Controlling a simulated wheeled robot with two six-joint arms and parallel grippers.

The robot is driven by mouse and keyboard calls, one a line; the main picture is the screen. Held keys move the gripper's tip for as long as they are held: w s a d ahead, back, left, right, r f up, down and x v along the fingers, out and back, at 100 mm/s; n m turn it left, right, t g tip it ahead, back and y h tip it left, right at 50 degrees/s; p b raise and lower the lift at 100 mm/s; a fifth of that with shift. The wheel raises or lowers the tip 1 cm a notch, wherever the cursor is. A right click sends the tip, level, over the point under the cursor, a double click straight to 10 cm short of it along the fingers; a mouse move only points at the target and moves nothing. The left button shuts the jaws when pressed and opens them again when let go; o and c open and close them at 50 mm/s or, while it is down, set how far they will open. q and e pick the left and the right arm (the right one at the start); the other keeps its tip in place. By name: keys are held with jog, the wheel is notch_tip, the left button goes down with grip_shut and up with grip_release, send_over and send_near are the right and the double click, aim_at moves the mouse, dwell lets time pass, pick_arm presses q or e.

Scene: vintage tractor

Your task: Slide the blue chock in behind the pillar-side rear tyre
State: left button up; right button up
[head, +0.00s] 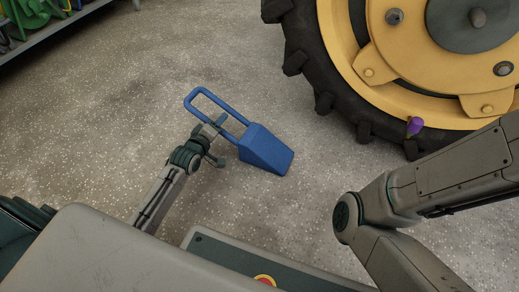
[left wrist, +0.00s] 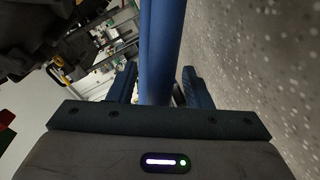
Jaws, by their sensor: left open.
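The blue chock (head: 266,152) lies on the floor in the head view, its wedge body to the lower right and its long loop handle reaching to the upper left. My left gripper (head: 217,132) is at the handle, close to the wedge body. In the left wrist view the blue handle bar (left wrist: 162,50) passes between the two open fingers (left wrist: 158,88); I cannot tell whether either finger touches it. The large black tyre (head: 310,75) with a yellow rim stands at the upper right, apart from the chock. My right gripper is out of view.
A purple piece (head: 414,126) shows at the rim's lower edge. A grey shelf (head: 60,30) with green and yellow items stands at the upper left. Speckled floor between chock and tyre is clear. My right arm crosses the lower right.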

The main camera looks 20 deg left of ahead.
pick_arm(q)
jog(key=shift+c, duration=0.5)
grip_shut()
dwell(0.8)
jog(key=shift+r, duration=0.15)
